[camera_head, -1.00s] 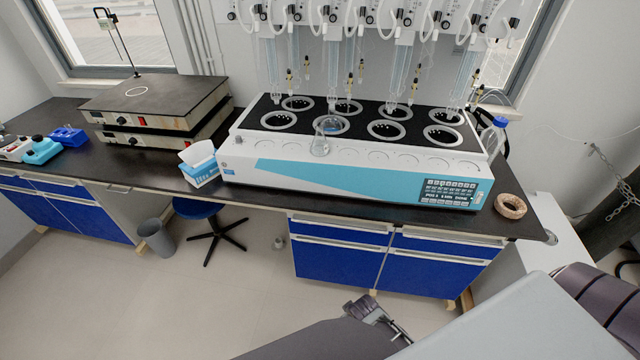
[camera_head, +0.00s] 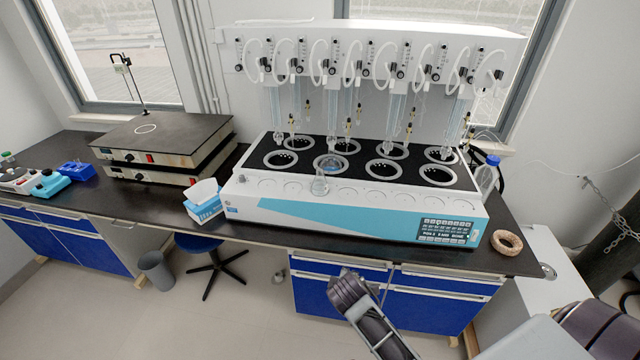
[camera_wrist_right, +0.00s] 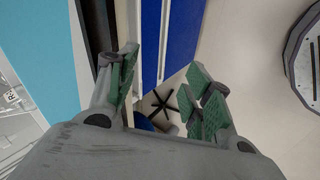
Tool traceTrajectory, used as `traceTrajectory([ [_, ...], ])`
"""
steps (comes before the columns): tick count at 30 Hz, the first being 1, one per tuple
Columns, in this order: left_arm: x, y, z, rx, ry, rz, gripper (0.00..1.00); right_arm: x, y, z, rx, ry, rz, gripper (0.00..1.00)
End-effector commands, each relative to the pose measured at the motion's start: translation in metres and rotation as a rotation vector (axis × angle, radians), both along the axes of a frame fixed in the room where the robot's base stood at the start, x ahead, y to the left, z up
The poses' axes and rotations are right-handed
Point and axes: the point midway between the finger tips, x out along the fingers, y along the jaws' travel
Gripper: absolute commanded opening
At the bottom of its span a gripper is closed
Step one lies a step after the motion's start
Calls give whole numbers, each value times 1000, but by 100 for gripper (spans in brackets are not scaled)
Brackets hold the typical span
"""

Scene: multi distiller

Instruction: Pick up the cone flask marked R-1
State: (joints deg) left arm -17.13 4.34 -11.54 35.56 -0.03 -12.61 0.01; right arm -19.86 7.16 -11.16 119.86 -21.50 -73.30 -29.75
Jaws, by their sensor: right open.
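A small clear cone flask (camera_head: 320,184) stands upright on the white front ledge of the distiller (camera_head: 300,212), just in front of a ring with a bluish inside. In the head view, the dark front part of my right arm is before the blue drawers, below and in front of the flask. My right gripper (camera_wrist_right: 163,78) shows in the wrist view with its green-padded fingers spread and nothing between them. My left gripper is not in view.
A tissue box (camera_head: 204,203) sits left of the distiller. A brown ring (camera_head: 507,242) lies on the black bench at right, near a blue-capped bottle (camera_head: 487,175). Glass tubes hang above the back of the distiller. A stool (camera_head: 207,248) and bin (camera_head: 156,268) stand below.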

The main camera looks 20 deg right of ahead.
Motion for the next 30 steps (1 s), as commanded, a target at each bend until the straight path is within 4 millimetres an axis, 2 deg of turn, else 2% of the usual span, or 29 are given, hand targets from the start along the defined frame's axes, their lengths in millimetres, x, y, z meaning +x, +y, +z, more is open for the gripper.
traceTrajectory([
  [3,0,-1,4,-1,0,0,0,24,-7,22,-140,-22,98,50],
  [15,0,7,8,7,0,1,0,103,-24,82,-678,-21,419,50],
  [22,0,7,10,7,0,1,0,147,-23,116,-1018,28,584,50],
  [30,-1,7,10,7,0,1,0,196,-13,158,-1438,138,751,50],
])
